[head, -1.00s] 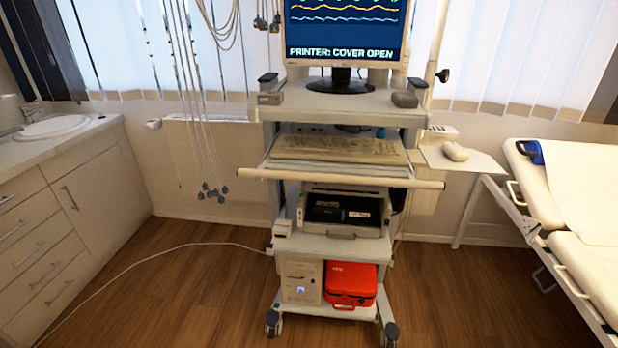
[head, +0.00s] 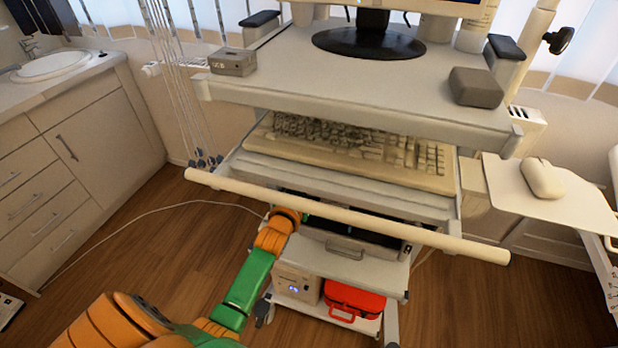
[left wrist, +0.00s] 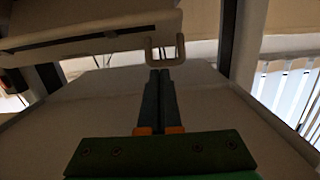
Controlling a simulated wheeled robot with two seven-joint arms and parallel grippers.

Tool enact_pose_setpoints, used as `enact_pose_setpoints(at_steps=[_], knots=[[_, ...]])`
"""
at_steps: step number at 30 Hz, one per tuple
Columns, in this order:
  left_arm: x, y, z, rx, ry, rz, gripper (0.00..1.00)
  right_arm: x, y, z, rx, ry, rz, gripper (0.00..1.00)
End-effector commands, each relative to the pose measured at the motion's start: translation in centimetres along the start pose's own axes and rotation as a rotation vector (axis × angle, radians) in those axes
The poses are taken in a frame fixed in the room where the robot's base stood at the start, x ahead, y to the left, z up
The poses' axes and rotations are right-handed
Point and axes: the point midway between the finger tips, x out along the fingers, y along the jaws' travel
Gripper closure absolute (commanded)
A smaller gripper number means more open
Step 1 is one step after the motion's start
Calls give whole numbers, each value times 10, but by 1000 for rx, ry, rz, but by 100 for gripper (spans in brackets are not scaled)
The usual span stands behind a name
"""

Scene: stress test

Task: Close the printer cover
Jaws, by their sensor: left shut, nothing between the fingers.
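The printer (head: 345,250) sits on the shelf below the keyboard tray. Its front handle and a strip of dark interior show under the tray's front bar; the tray hides most of it, and I cannot make out the cover. My left arm reaches in from the lower left, passing under the bar at the printer's left side. The left gripper (left wrist: 160,75) is shut and empty in the left wrist view, its tips just short of a U-shaped handle (left wrist: 165,50) on a pale body. Whether they touch is unclear. My right gripper is not in view.
The keyboard tray (head: 340,175) and its long front bar (head: 350,217) overhang the printer. The mouse shelf (head: 575,205) sticks out at the right. A red case (head: 352,300) and a beige box (head: 296,283) stand on the bottom shelf. Hanging cables are at the left.

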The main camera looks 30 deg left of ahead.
Motion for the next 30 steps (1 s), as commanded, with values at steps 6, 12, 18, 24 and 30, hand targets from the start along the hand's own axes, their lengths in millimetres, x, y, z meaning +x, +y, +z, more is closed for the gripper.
enact_pose_setpoints(at_steps=[6, 12, 18, 24, 30], knots=[[11, 0, 0, 0, -1, 0, 100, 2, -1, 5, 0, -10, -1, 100], [11, 0, 0, 0, -1, 0, 100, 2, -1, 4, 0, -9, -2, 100], [9, 0, 6, 0, 15, 1, 100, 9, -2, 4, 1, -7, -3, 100], [4, 1, 13, 0, 57, 1, 100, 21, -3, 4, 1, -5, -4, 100], [1, 1, 19, -1, 89, 0, 100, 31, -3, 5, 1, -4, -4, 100]])
